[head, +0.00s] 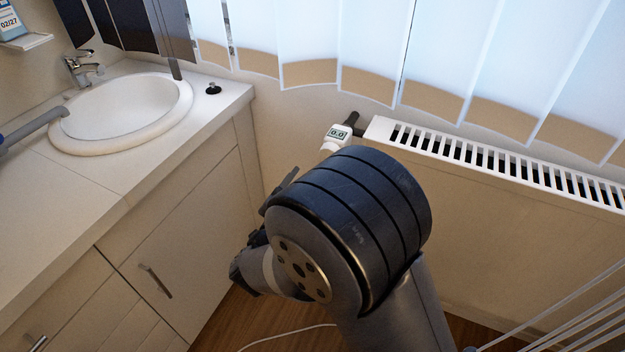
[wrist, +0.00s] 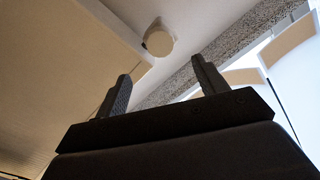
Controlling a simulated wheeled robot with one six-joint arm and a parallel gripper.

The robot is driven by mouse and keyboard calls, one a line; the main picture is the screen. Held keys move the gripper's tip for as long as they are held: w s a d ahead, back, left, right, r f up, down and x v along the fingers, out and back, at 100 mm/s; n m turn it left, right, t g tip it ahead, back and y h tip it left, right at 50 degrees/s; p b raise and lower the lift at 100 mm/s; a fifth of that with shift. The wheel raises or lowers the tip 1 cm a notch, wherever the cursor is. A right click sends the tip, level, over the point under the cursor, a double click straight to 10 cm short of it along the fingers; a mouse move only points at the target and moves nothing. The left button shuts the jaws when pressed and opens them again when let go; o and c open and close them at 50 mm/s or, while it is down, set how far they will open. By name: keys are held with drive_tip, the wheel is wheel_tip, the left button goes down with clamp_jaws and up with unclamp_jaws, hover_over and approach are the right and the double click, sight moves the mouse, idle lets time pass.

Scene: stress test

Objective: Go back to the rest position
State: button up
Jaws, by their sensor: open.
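My arm is folded up in the middle of the head view, and its large dark joint hides part of what lies behind it. My gripper (wrist: 162,86) shows in the wrist view with its two dark fingers standing well apart. It is open, and nothing is between the fingers. In the head view only a dark part of the arm's end shows to the left of the big joint, and the fingertips cannot be made out there.
A counter (head: 150,165) with a round sink (head: 125,110) and tap (head: 82,68) stands at the left, above cabinets (head: 190,235). A radiator (head: 500,165) with a valve (head: 337,137) is behind the arm. White wires (head: 570,318) are at lower right. A cable (head: 285,335) lies on the floor.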

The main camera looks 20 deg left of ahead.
drive_tip(key=shift+w, duration=0.1)
drive_tip(key=w, duration=1)
drive_tip(key=shift+w+d, duration=0.3)
drive_tip(key=shift+d, duration=0.1)
drive_tip(key=shift+r, duration=0.1)
